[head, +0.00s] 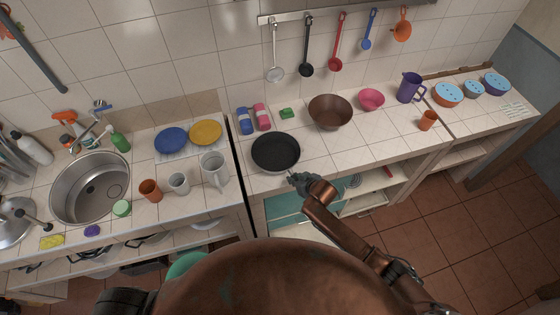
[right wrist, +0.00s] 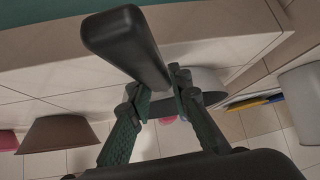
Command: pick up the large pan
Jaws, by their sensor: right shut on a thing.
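The large pan (head: 275,150) is black and round and sits on the tiled counter, near the front edge just right of the gap between the two counter sections. Its handle points toward me. My right gripper (head: 298,180) is at the handle, at the counter's front edge. In the right wrist view the thick dark handle (right wrist: 128,45) runs between the green-grey fingers of my right gripper (right wrist: 160,92), which are shut on it. The pan looks level, and I cannot tell any gap between it and the counter. My left gripper is not in view.
A brown bowl (head: 330,112) and a pink bowl (head: 371,99) stand right of the pan. Blue and pink bottles (head: 245,121) are behind it. Utensils hang on the wall above.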

